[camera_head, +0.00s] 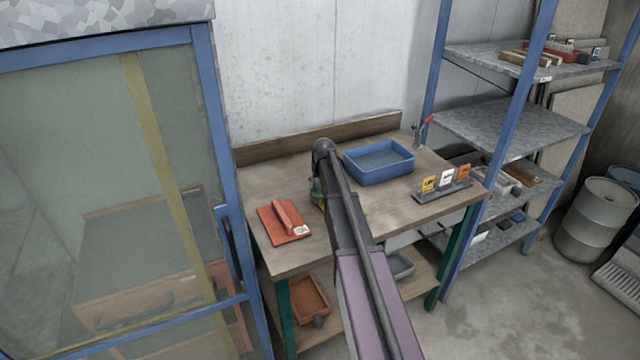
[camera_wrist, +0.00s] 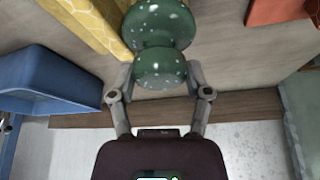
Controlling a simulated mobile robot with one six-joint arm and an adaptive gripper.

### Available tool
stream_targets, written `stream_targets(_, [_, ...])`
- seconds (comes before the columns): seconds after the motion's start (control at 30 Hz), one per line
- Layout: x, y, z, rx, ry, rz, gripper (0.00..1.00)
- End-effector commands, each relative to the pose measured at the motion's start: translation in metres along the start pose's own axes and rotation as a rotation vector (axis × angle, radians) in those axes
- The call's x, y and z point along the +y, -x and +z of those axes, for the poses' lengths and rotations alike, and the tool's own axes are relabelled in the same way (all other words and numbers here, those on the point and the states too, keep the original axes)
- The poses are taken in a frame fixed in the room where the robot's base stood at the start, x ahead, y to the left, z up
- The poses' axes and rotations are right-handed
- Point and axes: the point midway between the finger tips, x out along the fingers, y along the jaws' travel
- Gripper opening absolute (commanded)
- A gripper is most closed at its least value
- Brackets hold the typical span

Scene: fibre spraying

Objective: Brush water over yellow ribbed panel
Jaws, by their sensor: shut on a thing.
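My gripper (camera_wrist: 161,78) is shut on a green speckled, knob-shaped handle (camera_wrist: 158,25), which I take to be the brush's. Its bristles are hidden. The green handle (camera_head: 316,189) also shows in the head view, over the workbench left of my arm. A yellow piece with a honeycomb-like pattern (camera_wrist: 96,22), likely the panel, lies beside the handle in the wrist view; in the head view my arm hides most of it. A blue basin (camera_head: 378,178) with what looks like water stands at the bench's back; it shows at left in the wrist view (camera_wrist: 45,82).
A red trowel-like tool (camera_head: 283,221) lies on the workbench (camera_head: 400,205) at left. A holder with yellow, white and orange cards (camera_head: 443,194) stands at right. A blue-framed glazed panel (camera_head: 222,130) is close at left, shelves (camera_head: 505,127) at right.

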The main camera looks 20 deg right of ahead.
Motion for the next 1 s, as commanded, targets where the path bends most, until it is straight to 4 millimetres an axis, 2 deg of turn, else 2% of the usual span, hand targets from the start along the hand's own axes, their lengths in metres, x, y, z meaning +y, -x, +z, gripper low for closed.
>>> stream_targets(0.57, [0.0, 0.002, 0.0, 0.0, 0.0, -0.001, 0.25])
stream_targets(1.0, [0.005, 0.01, 0.024, -0.002, 0.001, -0.001, 0.25])
